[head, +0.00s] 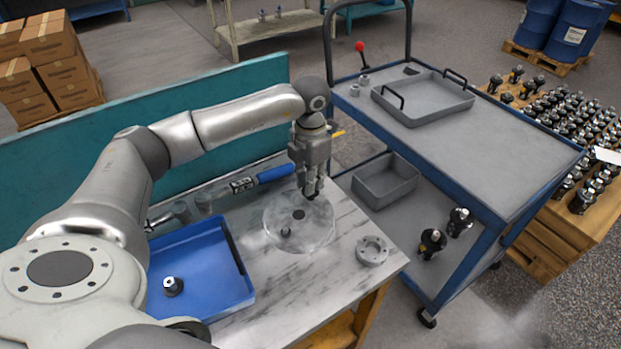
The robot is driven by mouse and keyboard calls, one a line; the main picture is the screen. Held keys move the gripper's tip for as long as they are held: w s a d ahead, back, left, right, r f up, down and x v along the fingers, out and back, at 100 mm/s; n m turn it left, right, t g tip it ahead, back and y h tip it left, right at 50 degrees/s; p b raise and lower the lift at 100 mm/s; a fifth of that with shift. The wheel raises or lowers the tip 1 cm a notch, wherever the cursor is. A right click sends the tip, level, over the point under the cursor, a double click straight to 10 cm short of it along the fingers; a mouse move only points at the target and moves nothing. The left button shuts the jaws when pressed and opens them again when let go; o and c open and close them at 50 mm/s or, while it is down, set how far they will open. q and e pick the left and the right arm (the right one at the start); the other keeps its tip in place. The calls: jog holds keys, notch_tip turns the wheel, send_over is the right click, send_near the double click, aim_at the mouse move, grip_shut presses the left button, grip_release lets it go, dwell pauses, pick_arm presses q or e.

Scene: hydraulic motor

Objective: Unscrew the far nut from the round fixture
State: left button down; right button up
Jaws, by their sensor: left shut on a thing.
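The round fixture (299,243) is a clear, pale disc lying on the marbled workbench top. A dark round spot (299,214) shows near its middle, and a small dark nut-like piece (286,232) stands on its near part. My left gripper (311,194) points straight down over the far right part of the disc. Its fingers are shut on a small dark thing at their tips, which I take to be the far nut. The fingers hide most of it, and I cannot tell whether it still touches the fixture. My right gripper is not in view.
A blue tray (237,295) with a small dark-and-silver part (173,286) lies left of the disc. A grey ring flange (372,250) lies to its right. A blue-handled tool (262,179) lies behind, before a teal panel (60,180). A blue cart (480,150) stands at right.

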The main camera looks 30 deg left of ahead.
pick_arm(q)
jog(key=n, duration=0.2)
jog(key=shift+r+n+p, duration=0.15)
jog(key=shift+n+p, duration=0.15)
jog(key=shift+p, duration=0.05)
jog(key=n, duration=0.2)
jog(key=shift+n, duration=0.3)
jog(key=shift+r+p, duration=1.55)
jog(key=shift+r, duration=0.4)
